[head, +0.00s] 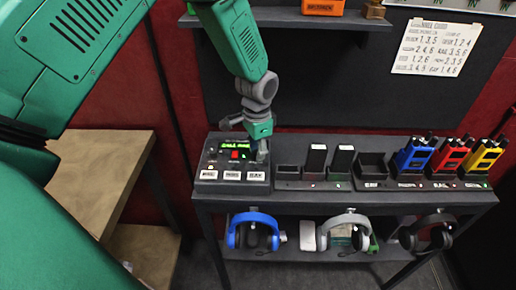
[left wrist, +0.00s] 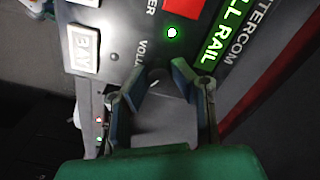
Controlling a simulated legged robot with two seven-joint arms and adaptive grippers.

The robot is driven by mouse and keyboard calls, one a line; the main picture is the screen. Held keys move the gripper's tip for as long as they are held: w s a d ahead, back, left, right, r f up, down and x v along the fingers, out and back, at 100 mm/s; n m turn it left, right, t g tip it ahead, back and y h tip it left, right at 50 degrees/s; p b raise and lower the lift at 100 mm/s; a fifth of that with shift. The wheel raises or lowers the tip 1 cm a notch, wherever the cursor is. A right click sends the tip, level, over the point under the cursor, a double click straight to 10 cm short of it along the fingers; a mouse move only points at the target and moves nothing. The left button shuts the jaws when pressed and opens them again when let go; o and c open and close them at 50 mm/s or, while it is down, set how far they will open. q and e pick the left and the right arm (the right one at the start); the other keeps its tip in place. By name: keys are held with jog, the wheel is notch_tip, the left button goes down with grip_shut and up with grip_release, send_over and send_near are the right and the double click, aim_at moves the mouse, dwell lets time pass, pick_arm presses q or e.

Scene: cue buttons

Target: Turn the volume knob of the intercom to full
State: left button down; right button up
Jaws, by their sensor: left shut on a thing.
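The intercom (head: 207,174) is a dark sloped panel at the left end of the counter. My left gripper (head: 262,155) reaches down to the panel's right side. The left wrist view shows its two fingers (left wrist: 158,82) closed around the volume knob, beside the partly covered volume label (left wrist: 140,50). The knob is mostly hidden, so its setting cannot be read. A green light (left wrist: 172,32) glows near it. My right gripper is out of view.
Right of the intercom stand charging slots with dark handsets (head: 316,158) and blue, red and yellow radios (head: 412,155). Headsets (head: 255,232) hang below the counter. A wooden shelf unit (head: 105,160) stands left. A wall shelf (head: 290,20) and a paper notice (head: 437,47) are behind.

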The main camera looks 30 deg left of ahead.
pick_arm(q)
jog(key=c, duration=1.4)
grip_release()
jog(key=shift+o, duration=0.2)
jog(key=shift+a, duration=0.1)
notch_tip(320, 180, up, 12)
jog(key=shift+f, duration=0.15)
